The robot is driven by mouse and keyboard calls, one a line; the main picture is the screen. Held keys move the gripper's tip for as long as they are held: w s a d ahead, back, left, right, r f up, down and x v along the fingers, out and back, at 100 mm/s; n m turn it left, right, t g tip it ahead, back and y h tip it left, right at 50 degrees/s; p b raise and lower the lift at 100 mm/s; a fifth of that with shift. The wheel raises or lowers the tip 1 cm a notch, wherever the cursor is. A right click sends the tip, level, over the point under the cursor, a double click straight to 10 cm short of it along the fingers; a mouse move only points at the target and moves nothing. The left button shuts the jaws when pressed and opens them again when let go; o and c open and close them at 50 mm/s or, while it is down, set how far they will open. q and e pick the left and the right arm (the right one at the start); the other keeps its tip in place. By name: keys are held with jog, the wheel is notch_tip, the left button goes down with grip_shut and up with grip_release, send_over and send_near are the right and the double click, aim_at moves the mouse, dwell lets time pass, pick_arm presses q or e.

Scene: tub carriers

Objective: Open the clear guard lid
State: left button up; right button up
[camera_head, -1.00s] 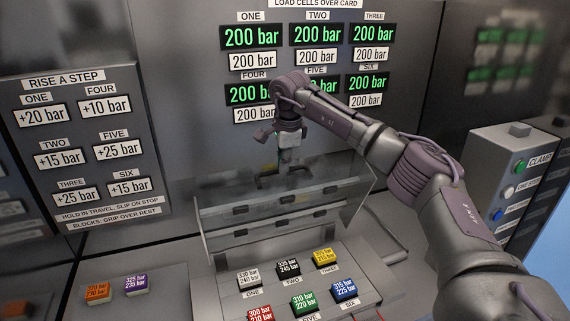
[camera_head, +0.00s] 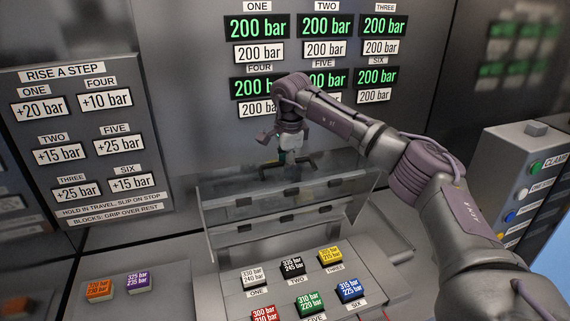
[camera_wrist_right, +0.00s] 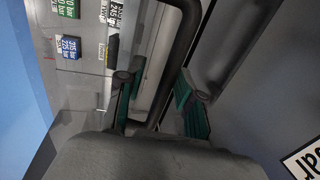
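The clear guard lid (camera_head: 222,216) stands raised, tilted up behind the rows of coloured blocks, and the blocks show uncovered in front of it. Its dark handle (camera_head: 300,161) is at the upper edge. My right gripper (camera_head: 288,158) is pointed down at the handle. In the right wrist view, the dark handle bar (camera_wrist_right: 181,58) passes between the two green-padded fingers of my right gripper (camera_wrist_right: 158,100). The fingers are apart, with a gap beside the bar. Whether one finger touches the bar is unclear. My left gripper is not in view.
Several blocks, such as the yellow one (camera_head: 330,256), sit on the sloped panel. An orange block (camera_head: 98,290) and a purple block (camera_head: 138,282) lie at left. A grey button box (camera_head: 510,165) stands at right. A wall of pressure displays rises behind the lid.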

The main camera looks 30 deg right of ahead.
jog(key=shift+s+r, duration=0.35)
jog(key=shift+s, duration=0.1)
jog(key=shift+r, duration=0.25)
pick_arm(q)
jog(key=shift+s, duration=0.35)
pick_arm(e)
notch_tip(320, 180, up, 11)
jog(key=s, duration=0.2)
jog(key=shift+a, duration=0.3)
